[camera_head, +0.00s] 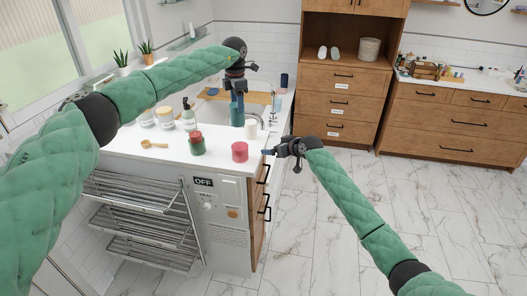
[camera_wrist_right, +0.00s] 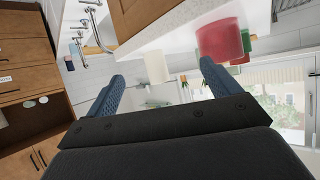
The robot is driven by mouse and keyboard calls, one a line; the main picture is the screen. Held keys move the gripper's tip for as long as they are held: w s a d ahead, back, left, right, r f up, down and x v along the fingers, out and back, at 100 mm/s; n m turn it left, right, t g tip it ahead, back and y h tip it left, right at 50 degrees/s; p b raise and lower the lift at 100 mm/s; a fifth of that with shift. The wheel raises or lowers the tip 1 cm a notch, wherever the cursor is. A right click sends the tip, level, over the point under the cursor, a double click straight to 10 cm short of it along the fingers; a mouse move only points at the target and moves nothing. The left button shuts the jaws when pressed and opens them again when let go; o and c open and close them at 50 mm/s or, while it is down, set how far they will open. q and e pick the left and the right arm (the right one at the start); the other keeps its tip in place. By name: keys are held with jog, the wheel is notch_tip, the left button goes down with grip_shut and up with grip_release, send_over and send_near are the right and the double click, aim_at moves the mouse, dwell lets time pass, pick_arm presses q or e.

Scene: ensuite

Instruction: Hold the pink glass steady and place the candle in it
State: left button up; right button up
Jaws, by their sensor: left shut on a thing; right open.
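The pink glass (camera_head: 240,152) stands on the white counter near its right edge. It also shows in the right wrist view (camera_wrist_right: 220,40), beyond the right fingertip. A whitish cylinder (camera_head: 251,129), perhaps the candle, is just behind it; the wrist view shows it between the fingers (camera_wrist_right: 158,67), farther off. My left gripper (camera_head: 237,118) points down behind the glass, left of the cylinder. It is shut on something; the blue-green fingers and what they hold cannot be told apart. My right gripper (camera_head: 268,152) is open and empty, just right of the glass, apart from it.
A green jar with a red top (camera_head: 197,144) stands left of the glass. A wooden spoon (camera_head: 154,145), a pump bottle (camera_head: 188,115) and pale jars are farther left. The sink and tap (camera_head: 272,112) lie behind. Drawers (camera_head: 262,190) are below the counter edge; open floor lies right.

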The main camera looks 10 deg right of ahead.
jog(key=s+a+r+n+g+y, duration=0.2)
jog(key=s+a+n+y, duration=0.2)
jog(key=a, duration=0.2)
jog(key=x, duration=1.1)
jog(key=shift+w+a+f, duration=0.15)
jog(key=shift+w+f, duration=0.15)
jog(key=shift+f, duration=0.1)
jog(key=c, duration=1.1)
pick_arm(q)
notch_tip(320, 180, down, 11)
jog(key=shift+f, duration=0.2)
dwell(0.6)
